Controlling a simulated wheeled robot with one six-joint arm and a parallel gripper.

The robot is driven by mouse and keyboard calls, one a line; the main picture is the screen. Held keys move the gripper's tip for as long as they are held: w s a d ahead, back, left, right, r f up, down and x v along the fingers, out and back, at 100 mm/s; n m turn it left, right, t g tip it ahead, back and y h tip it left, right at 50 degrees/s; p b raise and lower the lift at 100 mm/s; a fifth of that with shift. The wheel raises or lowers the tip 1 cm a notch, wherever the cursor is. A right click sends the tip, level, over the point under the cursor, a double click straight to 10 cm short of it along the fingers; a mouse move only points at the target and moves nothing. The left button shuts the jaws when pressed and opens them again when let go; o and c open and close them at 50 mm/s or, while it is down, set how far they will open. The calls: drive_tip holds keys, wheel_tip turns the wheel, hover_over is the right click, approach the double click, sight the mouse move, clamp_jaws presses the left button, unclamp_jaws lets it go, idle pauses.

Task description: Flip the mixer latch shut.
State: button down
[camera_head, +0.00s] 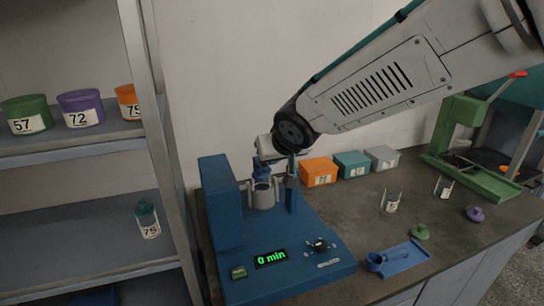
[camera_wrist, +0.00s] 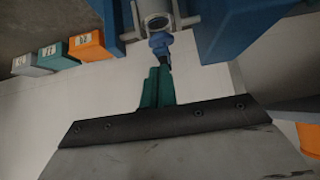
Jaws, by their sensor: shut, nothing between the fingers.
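The mixer is a blue machine (camera_head: 222,215) with a tall back column and a flat base, at the lower middle of the head view. A pale holder with a round ring (camera_head: 263,195) stands on it; this ring also shows in the wrist view (camera_wrist: 155,22). A small blue piece that looks like the latch (camera_wrist: 160,42) sits against the ring's edge. My gripper (camera_wrist: 158,72) is shut and empty, its teal fingertips very close to that piece; I cannot tell whether they touch. In the head view my wrist hangs over the machine and hides part of the latch area.
A green "0 min" display (camera_head: 271,258) and a dark knob (camera_head: 319,245) are on the base. Orange (camera_head: 318,172), teal and grey boxes stand behind on the bench. A blue tray (camera_head: 398,262) lies to the right. A metal shelf post (camera_head: 155,130) stands close on the left.

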drive_tip(key=s+d+f, duration=0.1)
drive_tip(key=s+d, duration=0.1)
drive_tip(key=s, duration=0.4)
drive_tip(key=shift+f, duration=0.25)
drive_tip(key=s+d+f+g+h, duration=0.2)
drive_tip(key=s+d+g+h, duration=0.25)
drive_tip(key=s+d, duration=0.75)
drive_tip(key=s+d+r+m+g+y, duration=0.2)
drive_tip(key=s+d+r+m, duration=0.1)
drive_tip(key=s+d, duration=0.7)
drive_tip(key=s+r, duration=0.1)
drive_tip(key=s, duration=0.2)
drive_tip(key=shift+s+m, duration=0.3)
drive_tip(key=shift+s, duration=0.05)
drive_tip(key=shift+r, duration=0.1)
